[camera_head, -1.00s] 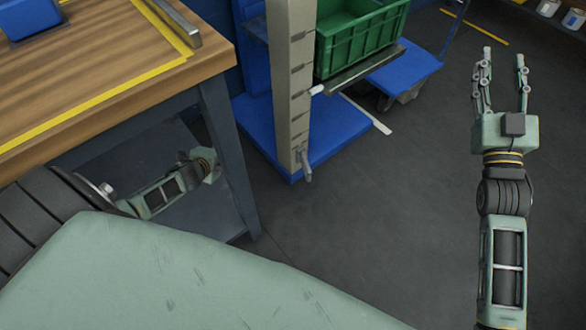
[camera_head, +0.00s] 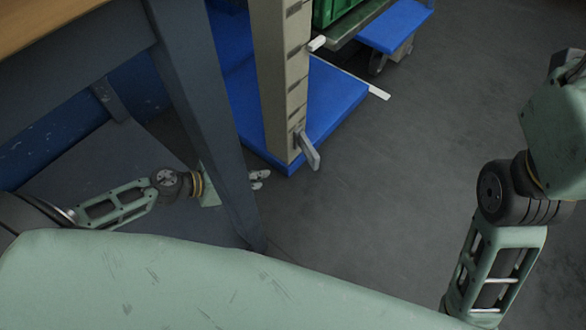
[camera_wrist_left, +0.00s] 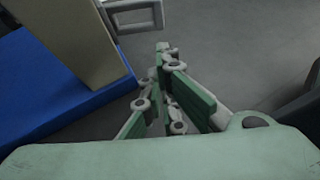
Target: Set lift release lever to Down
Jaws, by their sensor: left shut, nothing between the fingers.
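A grey lever (camera_head: 309,151) sits low on the beige post (camera_head: 281,75), near the blue base. It slants downward to the right. In the left wrist view a grey looped lever part (camera_wrist_left: 134,16) shows at the top, beyond the fingertips. My left gripper (camera_head: 260,179) is shut and empty, just right of the table leg, below and left of the lever and apart from it. Its fingers (camera_wrist_left: 165,50) also show together in the left wrist view. My right gripper is at the right edge, only its palm part showing; its fingers are cut off.
The table leg (camera_head: 205,120) stands before my left wrist. The blue base (camera_head: 335,100) is under the post. A white-tipped handle (camera_head: 317,43) juts from the post higher up, beside a green crate (camera_head: 335,10). The floor right of the base is clear.

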